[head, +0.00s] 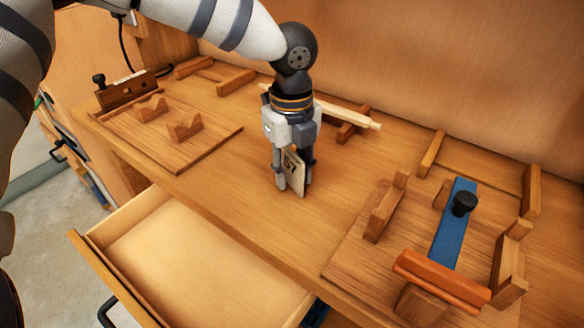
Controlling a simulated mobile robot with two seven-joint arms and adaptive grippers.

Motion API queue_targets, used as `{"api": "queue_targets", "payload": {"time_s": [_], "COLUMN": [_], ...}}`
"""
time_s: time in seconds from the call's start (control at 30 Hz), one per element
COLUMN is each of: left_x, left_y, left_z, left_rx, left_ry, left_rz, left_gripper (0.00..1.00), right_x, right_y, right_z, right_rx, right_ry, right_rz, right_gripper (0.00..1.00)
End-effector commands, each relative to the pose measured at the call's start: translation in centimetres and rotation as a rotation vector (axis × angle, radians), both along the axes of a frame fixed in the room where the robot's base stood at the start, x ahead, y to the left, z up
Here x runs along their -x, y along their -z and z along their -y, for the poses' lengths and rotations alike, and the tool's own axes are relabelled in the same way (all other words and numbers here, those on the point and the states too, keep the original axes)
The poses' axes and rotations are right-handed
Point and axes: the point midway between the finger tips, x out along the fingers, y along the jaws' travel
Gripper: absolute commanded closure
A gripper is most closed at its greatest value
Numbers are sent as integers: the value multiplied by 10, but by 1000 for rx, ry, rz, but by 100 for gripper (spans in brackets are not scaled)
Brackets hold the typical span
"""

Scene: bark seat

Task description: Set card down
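My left gripper (293,182) points straight down over the middle of the wooden bench top (225,180). Its fingers are closed around a small pale card (293,170) with dark marks that look like digits. The card stands upright between the fingers, and its lower edge is at or just above the bench top; I cannot tell if it touches. The fingers hide part of the card. My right gripper is not in view.
An open, empty drawer (195,262) juts out at the front left. A wooden board with two notched blocks (160,135) lies at the left. A fixture with a blue strip (454,227) and black knob fills the right. A pale rod (350,113) rests on a wooden support behind the gripper.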

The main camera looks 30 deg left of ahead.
Motion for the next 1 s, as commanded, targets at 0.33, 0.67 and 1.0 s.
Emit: {"api": "queue_targets", "payload": {"time_s": [0.33,0.67,1.0], "left_x": [0,-1,68], "left_y": [0,-22,-112], "left_z": [0,0,2], "left_rx": [0,-1,-2], "left_ry": [0,-3,3], "left_rz": [0,5,23], "left_gripper": [100,100,100], "right_x": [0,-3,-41], "right_y": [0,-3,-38], "right_z": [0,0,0], "right_rx": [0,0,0], "right_ry": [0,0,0], "right_rz": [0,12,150], "right_gripper": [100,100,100]}}
